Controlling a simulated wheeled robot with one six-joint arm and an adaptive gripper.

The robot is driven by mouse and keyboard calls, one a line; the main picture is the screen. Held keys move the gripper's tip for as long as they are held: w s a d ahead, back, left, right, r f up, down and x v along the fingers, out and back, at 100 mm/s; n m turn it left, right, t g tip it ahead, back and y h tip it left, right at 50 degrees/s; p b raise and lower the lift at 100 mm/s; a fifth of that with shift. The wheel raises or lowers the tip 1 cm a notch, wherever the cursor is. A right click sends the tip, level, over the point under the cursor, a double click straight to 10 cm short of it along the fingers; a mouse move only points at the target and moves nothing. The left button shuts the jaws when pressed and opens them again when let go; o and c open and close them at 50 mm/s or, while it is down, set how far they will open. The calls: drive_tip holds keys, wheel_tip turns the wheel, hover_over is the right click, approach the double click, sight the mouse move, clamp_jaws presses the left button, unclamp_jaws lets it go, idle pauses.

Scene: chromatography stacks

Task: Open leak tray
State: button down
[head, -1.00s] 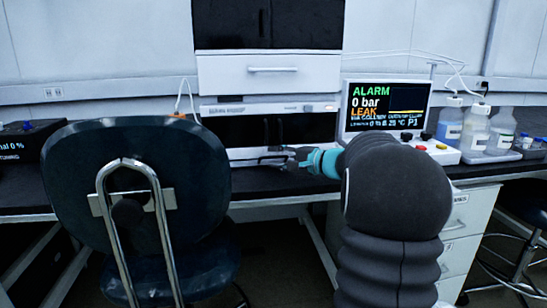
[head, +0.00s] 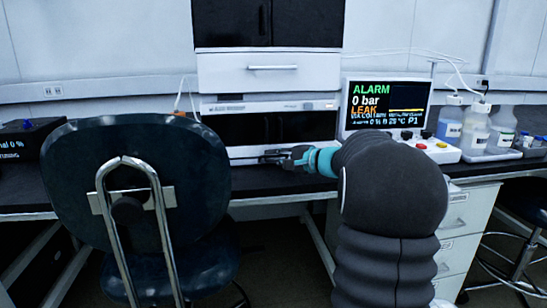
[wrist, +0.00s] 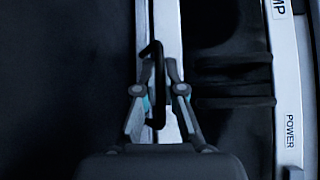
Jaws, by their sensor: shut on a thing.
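The leak tray is the pale strip (head: 240,152) at the bottom of the instrument stack, just above the bench. In the wrist view its white front (wrist: 171,40) runs top to bottom and carries a black bar handle (wrist: 155,60). My gripper (head: 277,157) is at this front in the head view, reaching in from the right. In the wrist view my gripper (wrist: 160,85) has one finger on each side of the handle and is shut on it. The tray appears flush with the stack. The finger contact is dark and partly hidden.
A dark chair (head: 135,190) stands close in front, left of my arm. The monitor (head: 387,105) shows ALARM and LEAK. Bottles (head: 477,130) stand on the bench at right. The module with dark doors (head: 275,127) sits directly above the tray. Floor shows between chair and drawers.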

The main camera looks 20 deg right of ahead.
drive_tip(key=s+a+b, duration=0.3)
drive_tip(key=s+b, duration=0.3)
drive_tip(key=s, duration=0.6)
drive_tip(key=shift+a, duration=0.2)
drive_tip(key=c, duration=1.3)
unclamp_jaws()
drive_tip(key=shift+o, duration=0.2)
drive_tip(key=shift+s, duration=0.1)
drive_tip(key=v, duration=1.2)
